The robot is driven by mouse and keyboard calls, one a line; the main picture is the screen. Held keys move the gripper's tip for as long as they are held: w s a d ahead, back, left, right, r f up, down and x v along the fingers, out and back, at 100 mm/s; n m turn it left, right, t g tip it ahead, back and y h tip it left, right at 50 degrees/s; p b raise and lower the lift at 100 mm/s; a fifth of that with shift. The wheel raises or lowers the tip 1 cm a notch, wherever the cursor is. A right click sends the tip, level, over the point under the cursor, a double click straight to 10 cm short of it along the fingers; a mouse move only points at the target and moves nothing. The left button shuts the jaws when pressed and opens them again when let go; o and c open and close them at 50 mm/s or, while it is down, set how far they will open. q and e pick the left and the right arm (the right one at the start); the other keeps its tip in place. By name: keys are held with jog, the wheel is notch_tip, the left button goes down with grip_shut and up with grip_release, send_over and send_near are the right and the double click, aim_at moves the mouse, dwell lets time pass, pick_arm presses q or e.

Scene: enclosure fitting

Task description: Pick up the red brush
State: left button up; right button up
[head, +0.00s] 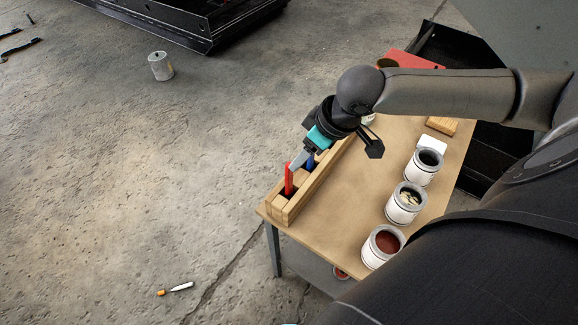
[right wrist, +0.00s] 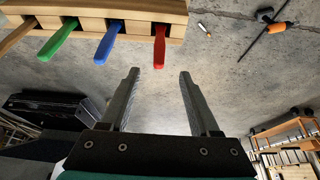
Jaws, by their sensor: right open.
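The red brush (head: 289,180) stands upright in a slot at the near end of the wooden holder (head: 322,187), with its handle up. In the right wrist view the red brush (right wrist: 159,46) sticks out of the holder (right wrist: 120,8), ahead of the fingertips and in line with the gap between them. My right gripper (head: 299,158) is open and empty (right wrist: 158,74), close to the red handle. The brush's lower part is hidden in the holder. My left gripper is not in view.
A blue brush (right wrist: 109,42) and a green brush (right wrist: 60,38) stand beside the red one in the holder. Several paint cans (head: 382,245) line the right side of the table (head: 345,215). A can (head: 161,66) stands on the open floor.

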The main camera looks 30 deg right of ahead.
aim_at(285, 174)
jog(key=b+x, duration=0.3)
jog(key=x, duration=1)
jog(key=shift+w+f, duration=0.15)
jog(key=shift+w, duration=0.1)
grip_shut()
